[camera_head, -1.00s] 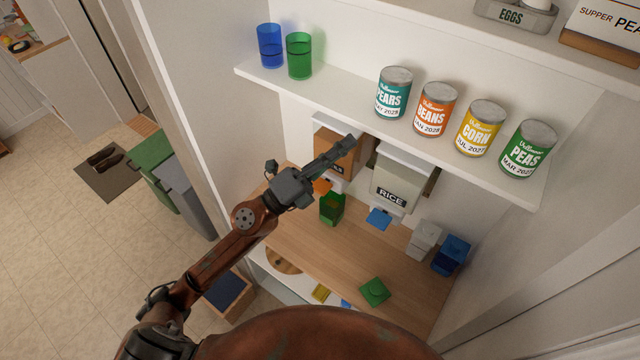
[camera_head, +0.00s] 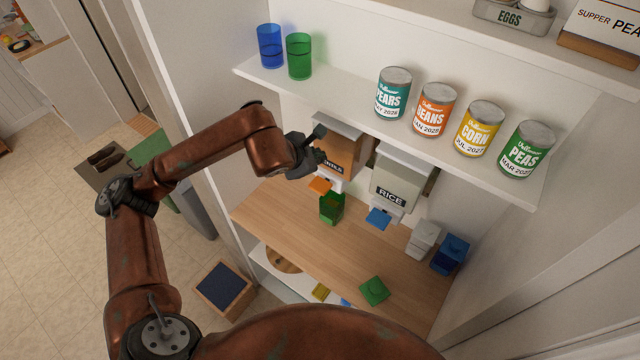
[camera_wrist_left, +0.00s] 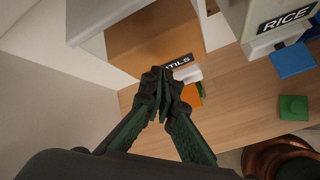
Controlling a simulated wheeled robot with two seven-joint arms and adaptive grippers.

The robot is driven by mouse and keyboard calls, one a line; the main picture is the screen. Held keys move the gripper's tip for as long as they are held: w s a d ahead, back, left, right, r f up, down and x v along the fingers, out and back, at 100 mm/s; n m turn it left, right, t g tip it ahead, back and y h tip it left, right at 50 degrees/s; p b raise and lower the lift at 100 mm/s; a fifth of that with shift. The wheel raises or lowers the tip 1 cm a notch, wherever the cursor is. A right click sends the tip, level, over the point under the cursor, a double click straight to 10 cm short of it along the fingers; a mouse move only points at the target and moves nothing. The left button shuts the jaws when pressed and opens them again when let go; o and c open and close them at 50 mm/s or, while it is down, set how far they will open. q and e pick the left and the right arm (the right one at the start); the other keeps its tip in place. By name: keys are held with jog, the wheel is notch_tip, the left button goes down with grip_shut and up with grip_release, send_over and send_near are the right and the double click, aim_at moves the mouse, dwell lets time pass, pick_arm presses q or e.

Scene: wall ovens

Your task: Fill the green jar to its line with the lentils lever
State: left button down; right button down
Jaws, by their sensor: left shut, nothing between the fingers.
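The green jar (camera_head: 332,208) stands on the wooden counter under the lentils dispenser (camera_head: 345,150), a brown bin with a partly hidden label. Its orange lever (camera_head: 319,185) sticks out just above and left of the jar. The lever also shows in the left wrist view (camera_wrist_left: 199,92), partly behind the fingertips. My left gripper (camera_head: 320,132) is at the dispenser's left front, above the lever; in the left wrist view its fingertips (camera_wrist_left: 160,82) are together and empty, in front of the label. The jar's line and contents cannot be made out. My right gripper is not in view.
The rice dispenser (camera_head: 402,178) with a blue lever (camera_head: 379,218) hangs to the right. A white jar (camera_head: 423,240), a blue jar (camera_head: 450,255) and a green lid (camera_head: 374,291) are on the counter. The shelf above holds cups and several cans. The counter's middle is clear.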

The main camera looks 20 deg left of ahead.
pick_arm(q)
jog(key=shift+f, duration=0.15)
send_over(319, 186)
notch_tip(319, 186, down, 5)
jog(key=shift+f+b, duration=0.2)
jog(key=shift+b, duration=0.25)
notch_tip(319, 186, down, 2)
jog(key=shift+f+b, duration=0.2)
jog(key=shift+b, duration=0.85)
jog(key=shift+f+b, duration=0.4)
jog(key=shift+b, duration=0.1)
jog(key=shift+f+b, duration=0.35)
jog(key=shift+b, duration=0.4)
